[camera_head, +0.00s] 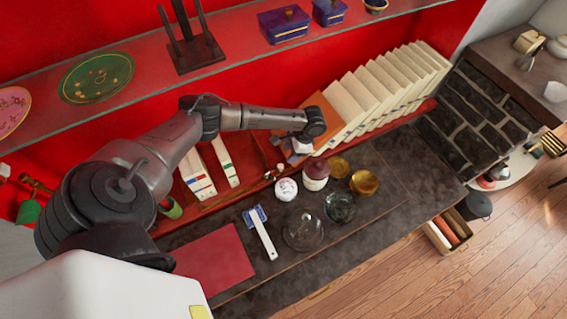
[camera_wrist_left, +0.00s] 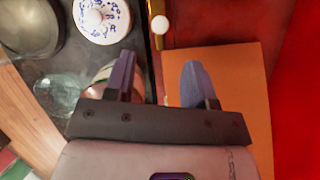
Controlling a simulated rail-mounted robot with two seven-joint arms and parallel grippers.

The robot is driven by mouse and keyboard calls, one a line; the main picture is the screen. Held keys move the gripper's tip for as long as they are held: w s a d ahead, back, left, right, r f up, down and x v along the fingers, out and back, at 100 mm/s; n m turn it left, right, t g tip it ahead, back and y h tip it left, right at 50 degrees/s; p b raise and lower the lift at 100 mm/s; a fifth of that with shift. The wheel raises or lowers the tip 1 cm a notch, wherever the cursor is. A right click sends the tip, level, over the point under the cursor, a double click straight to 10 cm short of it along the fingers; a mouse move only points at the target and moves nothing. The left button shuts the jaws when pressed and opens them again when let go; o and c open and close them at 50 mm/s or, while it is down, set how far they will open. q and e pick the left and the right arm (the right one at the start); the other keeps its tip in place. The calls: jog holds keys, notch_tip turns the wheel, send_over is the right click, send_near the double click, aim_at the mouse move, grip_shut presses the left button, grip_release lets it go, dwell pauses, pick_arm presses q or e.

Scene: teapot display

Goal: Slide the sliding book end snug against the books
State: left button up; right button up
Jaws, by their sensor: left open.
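A row of cream books (camera_head: 385,85) leans on the red lower shelf at the right in the head view. An orange cover (camera_head: 330,112) stands at its left end and shows in the wrist view (camera_wrist_left: 245,90). A red-brown panel (camera_wrist_left: 215,22), perhaps the sliding book end, borders the orange cover in the wrist view. A white knob (camera_wrist_left: 159,24) sits on a brass strip beside that panel. My left gripper (camera_head: 297,148) is low at the shelf front, left of the orange cover. Its fingers (camera_wrist_left: 158,78) are apart, with nothing visibly held. My right gripper is out of view.
Jars and lidded pots (camera_head: 316,172), a patterned white lid (camera_head: 286,189), a glass dish (camera_head: 303,230) and a brush (camera_head: 262,232) crowd the dark counter. An upper shelf (camera_head: 240,72) runs above my arm.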

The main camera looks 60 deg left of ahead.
aim_at(282, 165)
pick_arm(q)
jog(key=x, duration=0.8)
jog(key=shift+f, duration=0.1)
grip_shut()
dwell(0.4)
